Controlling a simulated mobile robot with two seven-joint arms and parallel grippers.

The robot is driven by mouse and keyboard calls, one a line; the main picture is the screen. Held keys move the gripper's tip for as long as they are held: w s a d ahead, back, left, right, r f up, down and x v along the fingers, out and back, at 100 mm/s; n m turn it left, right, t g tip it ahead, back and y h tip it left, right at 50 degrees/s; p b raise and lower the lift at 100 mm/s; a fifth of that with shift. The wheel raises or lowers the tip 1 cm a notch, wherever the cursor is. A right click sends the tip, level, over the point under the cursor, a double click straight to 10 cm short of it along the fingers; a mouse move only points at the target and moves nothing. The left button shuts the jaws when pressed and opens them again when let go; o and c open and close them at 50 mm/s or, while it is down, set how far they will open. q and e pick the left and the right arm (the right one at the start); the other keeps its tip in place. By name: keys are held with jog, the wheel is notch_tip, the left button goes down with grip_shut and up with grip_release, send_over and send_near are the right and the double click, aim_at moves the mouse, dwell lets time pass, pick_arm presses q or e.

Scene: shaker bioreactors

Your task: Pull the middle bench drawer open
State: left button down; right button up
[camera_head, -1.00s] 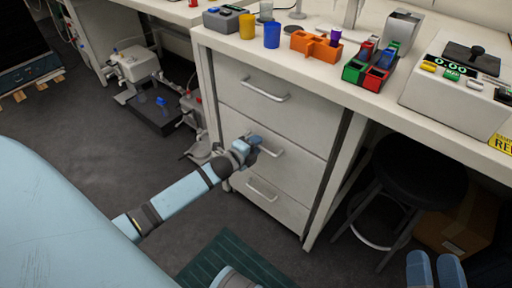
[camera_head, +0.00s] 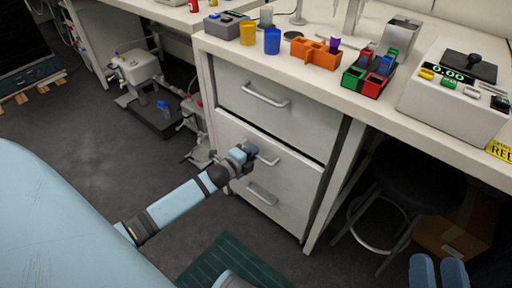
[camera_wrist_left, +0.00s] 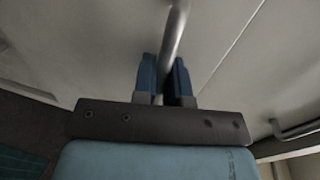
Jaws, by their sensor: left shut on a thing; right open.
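The middle bench drawer (camera_head: 292,168) is a pale grey front in a three-drawer stack. It seems to stand slightly out from the top drawer, with a dark gap along its upper edge. My left gripper (camera_head: 248,154) is shut on its bar handle (camera_head: 268,160), which it partly hides. In the left wrist view the handle bar (camera_wrist_left: 176,35) runs between the two blue fingers of my left gripper (camera_wrist_left: 164,78). My right gripper (camera_head: 437,272) is open and empty at the bottom right, away from the drawers.
The top drawer (camera_head: 290,118) and bottom drawer (camera_head: 285,208) have similar handles and look closed. A black stool (camera_head: 410,180) stands under the bench at right. A green mat (camera_head: 235,258) lies on the floor in front. The bench top (camera_head: 320,72) carries racks and cups.

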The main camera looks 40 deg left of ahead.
pick_arm(q)
jog(key=f+p+v, duration=0.2)
jog(key=p+v, duration=0.2)
jog(key=v, duration=0.7)
jog(key=s+f+p+v, duration=0.1)
jog(key=p+v, duration=0.3)
jog(key=v, duration=0.8)
jog(key=shift+s+a+f+p, duration=0.25)
jog(key=shift+f+p, duration=0.1)
jog(key=shift+f, duration=0.5)
pick_arm(e)
jog(key=s+d+f+g+h, duration=0.2)
jog(key=d+f+g+h, duration=0.3)
jog(key=f, duration=0.6)
jog(key=shift+s+d+f+g, duration=0.15)
jog(key=shift+d+f+g, duration=0.2)
jog(key=shift+g, duration=0.35)
jog(key=shift+a, duration=0.1)
pick_arm(q)
jog(key=c, duration=1.2)
grip_release()
jog(key=d+p+v, duration=0.1)
jog(key=v, duration=1.2)
jog(key=shift+s+a+p, duration=0.35)
jog(key=shift+a+p, duration=0.05)
jog(key=shift+a, duration=0.15)
pick_arm(e)
jog(key=shift+d, duration=0.2)
